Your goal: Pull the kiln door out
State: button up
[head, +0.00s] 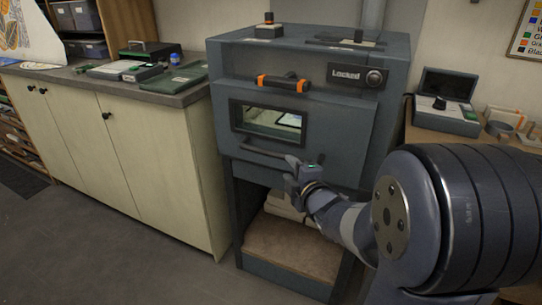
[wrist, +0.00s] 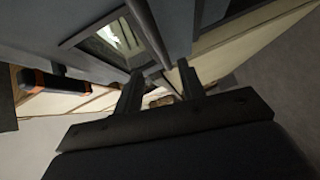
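The grey-blue kiln (head: 222,95) stands against the wall. Its closed front door (head: 330,145) has a window (head: 268,121) and a dark bar handle (head: 262,155) below it. A black and orange latch handle (head: 283,83) sits above the window, beside a plate reading "Locked" (head: 346,75). My gripper (head: 291,170) is at the right end of the bar handle. In the wrist view my gripper (wrist: 160,82) has its fingers apart, and the bar (wrist: 146,32) runs towards the gap between them. I cannot tell whether they touch it.
A cream cabinet (head: 150,150) with a grey counter stands left of the kiln. An open shelf (head: 295,248) lies under the door. A bench with an open dark box (head: 446,98) is at the right. The floor (head: 90,245) in front is clear.

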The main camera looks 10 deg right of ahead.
aim_at(279, 157)
jog(key=x, duration=1)
grip_shut()
dwell(0.4)
